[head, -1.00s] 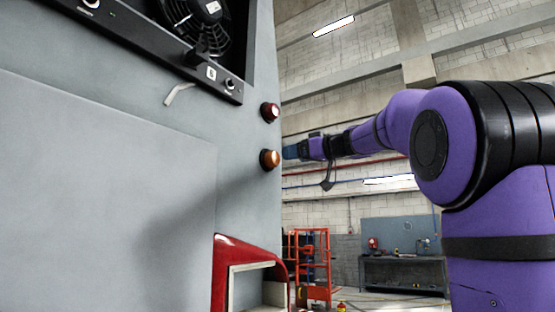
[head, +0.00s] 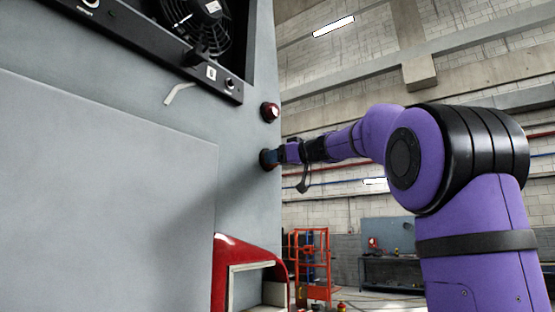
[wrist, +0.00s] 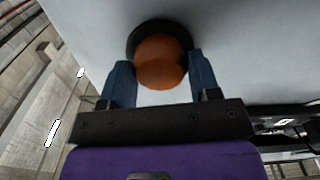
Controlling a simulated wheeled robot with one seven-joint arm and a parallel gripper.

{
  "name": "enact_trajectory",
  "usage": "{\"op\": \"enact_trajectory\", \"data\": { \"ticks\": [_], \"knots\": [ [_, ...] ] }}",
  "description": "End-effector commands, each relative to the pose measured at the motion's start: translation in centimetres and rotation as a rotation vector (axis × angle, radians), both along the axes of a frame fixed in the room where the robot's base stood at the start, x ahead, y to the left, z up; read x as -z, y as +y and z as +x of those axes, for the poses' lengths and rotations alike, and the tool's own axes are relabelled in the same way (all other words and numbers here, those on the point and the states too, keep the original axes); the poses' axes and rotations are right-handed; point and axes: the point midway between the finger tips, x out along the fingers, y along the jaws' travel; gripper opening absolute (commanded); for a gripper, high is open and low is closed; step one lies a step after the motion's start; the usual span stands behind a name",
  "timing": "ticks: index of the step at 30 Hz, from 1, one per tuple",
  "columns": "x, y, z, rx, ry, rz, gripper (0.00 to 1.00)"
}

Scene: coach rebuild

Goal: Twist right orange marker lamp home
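The orange marker lamp (wrist: 160,64) is a round orange dome in a black ring on the grey coach wall. In the wrist view it sits between the two blue fingers of my gripper (wrist: 159,56). The fingers are spread to either side of the dome, and I see no clear grip on it. In the head view my gripper (head: 275,156) reaches the lamp from the right and hides the dome. Only the lamp's dark ring (head: 264,160) shows there.
A red marker lamp (head: 270,111) is on the wall just above. An open bay with a fan (head: 205,30) is at the upper left. A red-framed housing (head: 224,262) stands out below. The hall to the right is open, with an orange rack (head: 312,262) far off.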

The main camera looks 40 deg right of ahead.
Motion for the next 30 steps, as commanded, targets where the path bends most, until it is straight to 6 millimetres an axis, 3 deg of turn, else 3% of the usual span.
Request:
{"op": "enact_trajectory", "data": {
  "ticks": [2, 14, 30],
  "knots": [
    [0.0, 0.0, -0.01, 0.0, 0.0, 0.0, 0.33],
    [0.01, 0.0, -0.02, 0.0, 0.023, 0.064, 0.33],
    [0.03, 0.03, 0.0, -0.001, 0.177, 0.486, 0.33]
  ]
}}
